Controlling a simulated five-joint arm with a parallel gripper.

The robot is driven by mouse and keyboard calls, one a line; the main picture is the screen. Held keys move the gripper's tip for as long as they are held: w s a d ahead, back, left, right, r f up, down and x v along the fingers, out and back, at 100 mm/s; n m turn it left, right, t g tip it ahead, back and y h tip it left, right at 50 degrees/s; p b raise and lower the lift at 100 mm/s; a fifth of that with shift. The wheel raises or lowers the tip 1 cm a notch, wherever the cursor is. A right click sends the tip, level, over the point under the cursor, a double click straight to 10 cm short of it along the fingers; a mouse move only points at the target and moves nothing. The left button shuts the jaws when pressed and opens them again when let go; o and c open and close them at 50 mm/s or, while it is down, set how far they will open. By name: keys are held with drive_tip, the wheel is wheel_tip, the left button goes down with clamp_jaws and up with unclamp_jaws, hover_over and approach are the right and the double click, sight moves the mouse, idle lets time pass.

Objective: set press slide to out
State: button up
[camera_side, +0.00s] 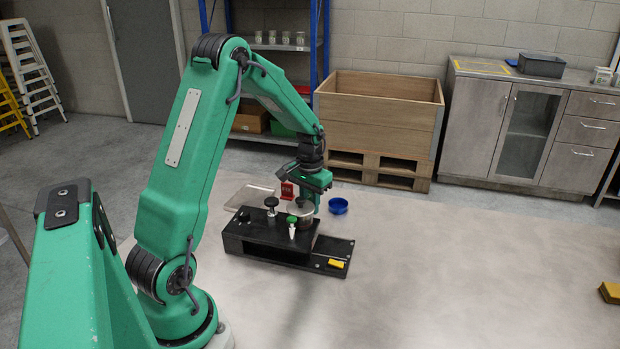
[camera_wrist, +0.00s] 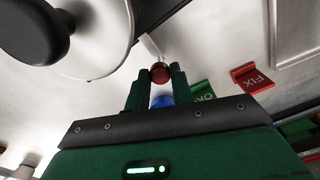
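The press (camera_side: 265,235) is a black block on a flat black base, on the pale worktop. Black and green knobs and a pale round part (camera_side: 300,211) show on top. In the wrist view, a large pale disc (camera_wrist: 104,40) fills the upper left. A dark red ball (camera_wrist: 160,72) on a pale rod appears between the fingertips of my gripper (camera_wrist: 160,74). The fingers are apart by about the ball's width; I cannot tell whether they press on it. My gripper (camera_side: 318,204) is at the right rear of the press in the side view, where the ball is hidden.
A blue bowl (camera_side: 338,206) stands just right of my gripper. A red tag marked FIX (camera_wrist: 252,78) and a green tag (camera_wrist: 203,91) lie nearby. A yellow piece (camera_side: 336,264) is on the press's base. A wooden crate (camera_side: 380,101) stands behind. The worktop to the right is mostly clear.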

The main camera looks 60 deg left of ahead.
clamp_jaws()
drive_tip(key=w+d, duration=0.6)
drive_tip(key=shift+w+d, duration=0.25)
drive_tip(key=shift+w, duration=0.05)
drive_tip(key=o, duration=0.7)
unclamp_jaws()
drive_tip(key=shift+c, duration=0.2)
drive_tip(key=shift+o, duration=0.9)
drive_tip(key=shift+s, duration=0.1)
drive_tip(key=shift+r, duration=0.1)
wheel_tip(320, 180, up, 8)
